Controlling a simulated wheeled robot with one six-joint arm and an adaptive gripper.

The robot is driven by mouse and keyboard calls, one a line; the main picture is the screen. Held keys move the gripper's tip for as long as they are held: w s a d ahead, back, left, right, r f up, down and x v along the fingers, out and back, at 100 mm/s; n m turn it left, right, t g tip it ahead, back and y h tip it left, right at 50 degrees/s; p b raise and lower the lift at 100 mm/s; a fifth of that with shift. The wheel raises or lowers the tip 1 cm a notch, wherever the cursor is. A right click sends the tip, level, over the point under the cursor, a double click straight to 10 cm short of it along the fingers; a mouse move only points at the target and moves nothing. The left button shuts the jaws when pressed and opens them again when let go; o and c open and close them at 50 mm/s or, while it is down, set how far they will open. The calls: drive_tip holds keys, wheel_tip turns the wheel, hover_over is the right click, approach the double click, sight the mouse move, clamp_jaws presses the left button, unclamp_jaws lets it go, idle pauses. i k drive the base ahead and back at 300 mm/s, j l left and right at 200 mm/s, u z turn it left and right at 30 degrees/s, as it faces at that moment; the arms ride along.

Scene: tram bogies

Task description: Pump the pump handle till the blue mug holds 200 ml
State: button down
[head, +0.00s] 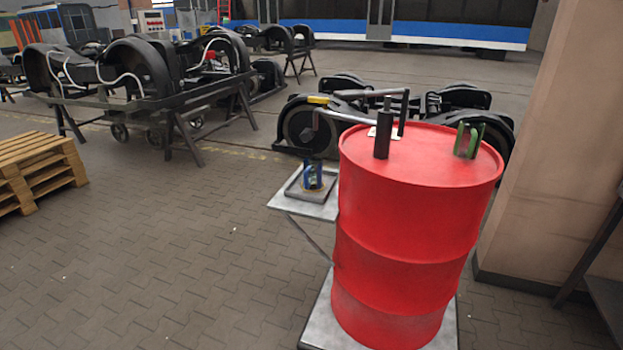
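The blue mug (313,175) stands on a small grey plate on a side shelf (321,210), left of a red drum (415,220). A dark pump body (382,136) stands upright on the drum's top. A grey bar that looks like the pump handle (370,93) runs roughly level above it, beside a dark upright. A metal spout (345,117) reaches left from the pump and bends down above the mug. The mug's inside and its liquid level cannot be made out. My gripper is not in view.
A green object (469,140) stands on the drum's right side. The drum rests on a pale base plate (320,315). A pillar (555,150) rises at right, wooden pallets (40,165) lie at left, and bogies (150,75) stand behind. The paved floor at front left is clear.

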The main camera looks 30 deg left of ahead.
sight(352, 95)
drive_tip(key=j+u, duration=0.15)
drive_tip(key=u, duration=0.75)
drive_tip(key=i+l+u, duration=0.1)
drive_tip(key=l+u, duration=0.3)
drive_tip(key=i+l+u, duration=0.1)
drive_tip(key=u, duration=0.3)
drive_tip(key=l+u, duration=0.4)
